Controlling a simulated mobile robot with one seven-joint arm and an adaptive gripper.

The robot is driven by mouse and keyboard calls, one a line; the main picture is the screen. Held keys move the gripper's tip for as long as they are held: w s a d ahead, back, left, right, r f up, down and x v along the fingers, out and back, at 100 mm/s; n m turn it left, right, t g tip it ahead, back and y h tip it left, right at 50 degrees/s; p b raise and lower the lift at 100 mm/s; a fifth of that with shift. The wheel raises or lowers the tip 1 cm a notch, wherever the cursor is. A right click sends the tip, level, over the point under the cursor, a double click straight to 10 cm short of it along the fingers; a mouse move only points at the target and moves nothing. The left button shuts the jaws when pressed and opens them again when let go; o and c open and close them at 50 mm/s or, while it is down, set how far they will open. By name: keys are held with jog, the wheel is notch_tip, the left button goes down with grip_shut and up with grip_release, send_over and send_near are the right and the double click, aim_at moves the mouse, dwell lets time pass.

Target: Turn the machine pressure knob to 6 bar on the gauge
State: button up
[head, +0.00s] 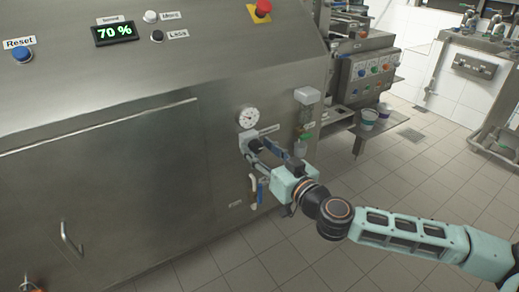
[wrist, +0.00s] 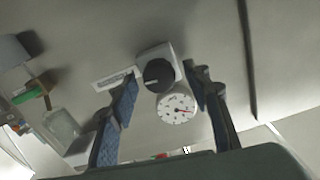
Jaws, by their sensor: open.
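The round white pressure gauge (head: 248,117) is on the machine's steel front. It also shows in the wrist view (wrist: 177,107), with a red needle; its numbers are too small to read. The black pressure knob (wrist: 158,75) sits beside the gauge on a pale mount. My gripper (head: 255,145) is in front of the knob in the head view and partly hides it. In the wrist view my gripper (wrist: 163,88) is open, with one blue-padded finger on each side of the knob and gauge. Neither finger visibly touches the knob.
A pale label (wrist: 114,79) is beside the knob. A small unit with a green part (head: 306,137) is mounted right of the gauge. A blue-handled valve (head: 260,191) is below my gripper. Open tiled floor lies to the right.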

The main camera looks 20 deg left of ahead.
jog(key=shift+c, duration=0.4)
jog(key=c, duration=1.1)
jog(key=shift+m, duration=0.3)
jog(key=m+p, duration=0.1)
jog(key=m, duration=0.2)
jog(key=m+p, duration=0.1)
jog(key=m, duration=0.4)
jog(key=shift+d+p, duration=0.1)
jog(key=shift+p, duration=0.2)
jog(key=m+p, duration=0.1)
jog(key=m, duration=0.5)
jog(key=shift+w+f+p, duration=0.1)
jog(key=shift+f+p, duration=0.05)
jog(key=shift+p, duration=0.15)
jog(key=m+p, duration=0.1)
jog(key=m, duration=0.5)
jog(key=shift+f+m, duration=0.15)
jog(key=shift+m, duration=0.25)
jog(key=shift+p, duration=0.3)
